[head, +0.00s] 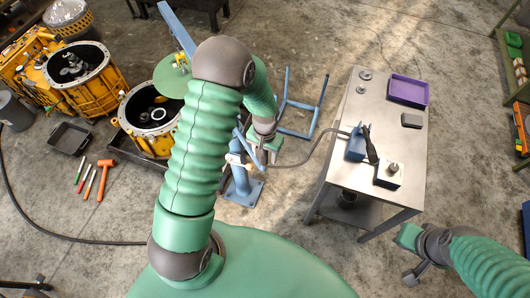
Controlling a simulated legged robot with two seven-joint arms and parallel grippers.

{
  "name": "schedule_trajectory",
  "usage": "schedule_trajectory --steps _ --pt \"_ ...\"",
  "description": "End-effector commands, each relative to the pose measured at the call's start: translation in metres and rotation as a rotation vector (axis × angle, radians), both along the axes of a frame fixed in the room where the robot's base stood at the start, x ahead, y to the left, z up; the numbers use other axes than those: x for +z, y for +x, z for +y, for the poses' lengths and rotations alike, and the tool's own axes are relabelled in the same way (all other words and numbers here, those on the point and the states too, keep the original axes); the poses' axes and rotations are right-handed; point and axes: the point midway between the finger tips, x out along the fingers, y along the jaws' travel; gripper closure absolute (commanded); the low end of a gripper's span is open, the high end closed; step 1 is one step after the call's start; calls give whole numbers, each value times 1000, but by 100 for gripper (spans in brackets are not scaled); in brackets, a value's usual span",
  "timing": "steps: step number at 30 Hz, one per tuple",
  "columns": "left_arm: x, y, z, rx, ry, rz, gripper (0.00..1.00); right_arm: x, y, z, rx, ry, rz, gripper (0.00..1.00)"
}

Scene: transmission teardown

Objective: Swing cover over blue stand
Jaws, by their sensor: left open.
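The cover seems to be the round green plate (172,76) at upper left, beneath a blue beam (176,28) and beside an open yellow housing (150,112); my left arm hides its right side. The blue stand (300,104) is an open frame on the floor, right of my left arm. My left gripper (263,157) is open, close to a blue post (240,183) with a pale handle; I cannot tell whether it touches them. My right gripper (409,272) is low at right, away from these things, its jaws unclear.
A steel table (387,112) at right carries a purple tray (408,91), a blue fixture and small parts. More yellow housings (85,82) stand at left. A black tray (69,138) and hand tools (97,178) lie on the floor. A dark cable crosses toward the table.

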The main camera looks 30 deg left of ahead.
Motion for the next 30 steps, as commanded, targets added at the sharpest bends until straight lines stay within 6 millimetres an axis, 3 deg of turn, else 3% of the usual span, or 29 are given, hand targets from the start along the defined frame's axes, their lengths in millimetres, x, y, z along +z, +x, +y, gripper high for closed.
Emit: schedule_trajectory --steps 4,16,30 --pt "0 0 1 1 -1 0 50 0 0 0 0 0 0 100" --pt "0 0 2 2 0 0 100 0 0 0 0 0 0 100" --pt "0 1 2 0 0 -1 100 0 0 0 0 0 0 100"
